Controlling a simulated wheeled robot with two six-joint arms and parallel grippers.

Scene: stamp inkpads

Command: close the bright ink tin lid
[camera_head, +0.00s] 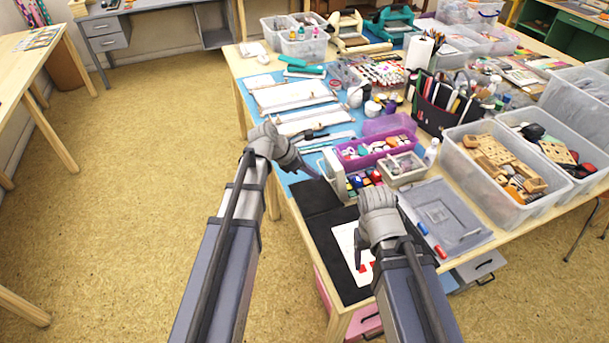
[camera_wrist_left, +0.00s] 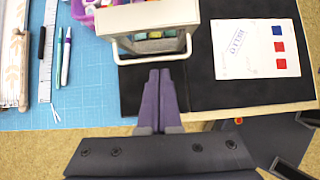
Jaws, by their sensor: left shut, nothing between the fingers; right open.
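The ink tin (camera_head: 365,178) stands on the table's near side with coloured ink pads showing inside, among them red, blue and yellow. Its pale lid (camera_head: 335,172) stands up at the tin's left side. In the left wrist view the pale tin (camera_wrist_left: 150,18) is just beyond my fingers, with a pale bar-like edge in front. My left gripper (camera_head: 316,175) is shut and empty beside the lid; its fingertips (camera_wrist_left: 160,74) are close to that edge, and contact cannot be told. My right gripper (camera_head: 361,255) is open and low over the white stamped sheet.
A purple bin (camera_head: 375,155) of small items stands behind the tin, and a pale box (camera_head: 402,171) to its right. The stamped sheet (camera_wrist_left: 257,48) lies on a black mat (camera_wrist_left: 210,85). Red and blue cylinders (camera_head: 432,240) lie on a grey tray at the right.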

